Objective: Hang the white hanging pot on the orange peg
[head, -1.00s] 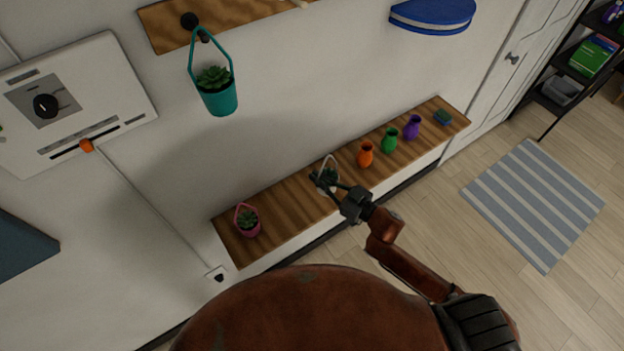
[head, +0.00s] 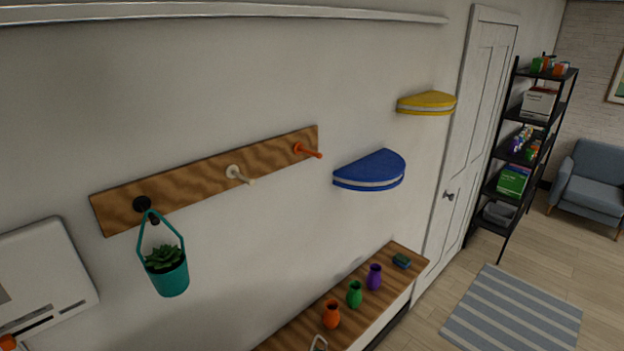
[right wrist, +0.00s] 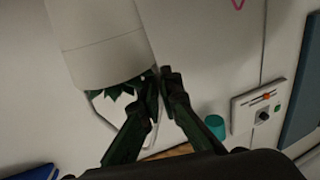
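The white hanging pot (right wrist: 95,42) fills the upper left of the right wrist view, upside down there, with green leaves at its mouth. In the head view only the top of its pale handle (head: 319,343) shows at the bottom edge. My right gripper (right wrist: 161,82) has its fingers close together at one side of the handle and looks shut on it; the exact contact is hard to see. The orange peg (head: 308,151) is at the right end of the wooden wall board (head: 205,178) and is empty. My left gripper is in neither view.
A teal pot (head: 168,274) hangs on the black peg (head: 143,204). The white peg (head: 238,175) is bare. A blue wall shelf (head: 370,172) juts out right of the orange peg. Orange, green and purple vases stand on the low shelf (head: 290,338).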

